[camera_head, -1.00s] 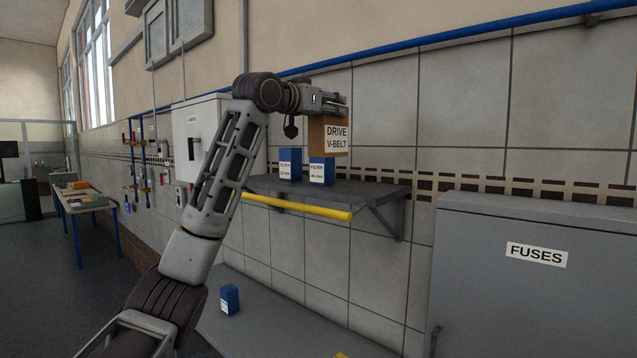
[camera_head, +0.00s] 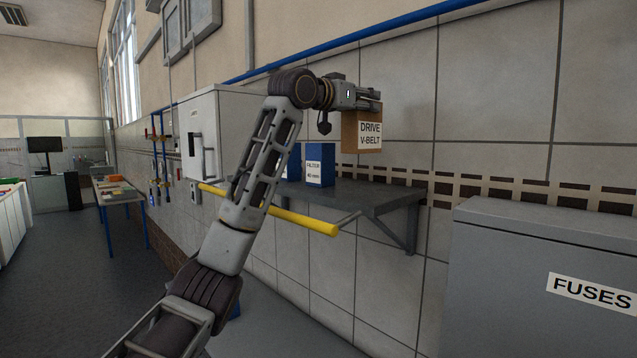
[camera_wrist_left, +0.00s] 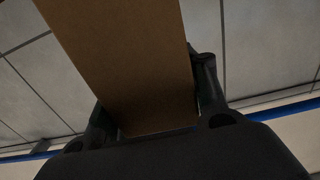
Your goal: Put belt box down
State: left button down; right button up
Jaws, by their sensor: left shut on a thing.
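The belt box (camera_head: 369,136) is a brown carton with a white label reading "DRIVE V-BELT". It hangs upright above the right part of the grey wall shelf (camera_head: 365,197), with a gap below it. My left gripper (camera_head: 368,104) is shut on the top of the box. In the left wrist view the box (camera_wrist_left: 130,70) stands between the two fingers (camera_wrist_left: 152,110) and fills the middle of the picture. My right gripper is not in view.
A blue filter box (camera_head: 320,165) stands on the shelf left of the belt box, with another blue box (camera_head: 291,167) partly behind my arm. A yellow rail (camera_head: 310,221) runs along the shelf front. A grey fuse cabinet (camera_head: 545,270) stands at right. The shelf's right part is bare.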

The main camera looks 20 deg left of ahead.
aim_at(362, 126)
pick_arm(q)
jog(key=shift+w+r, duration=0.1)
jog(key=shift+w, duration=0.1)
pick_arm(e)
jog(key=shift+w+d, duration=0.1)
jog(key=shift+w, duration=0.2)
pick_arm(q)
jog(key=shift+s+r, duration=0.1)
jog(key=shift+s, duration=0.15)
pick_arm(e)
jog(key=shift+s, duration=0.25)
pick_arm(q)
jog(key=shift+w+f, duration=0.15)
jog(key=shift+f, duration=0.35)
jog(key=shift+f+p, duration=0.35)
jog(key=shift+f, duration=2.1)
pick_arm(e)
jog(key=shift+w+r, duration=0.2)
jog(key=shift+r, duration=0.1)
pick_arm(q)
jog(key=shift+f, duration=0.1)
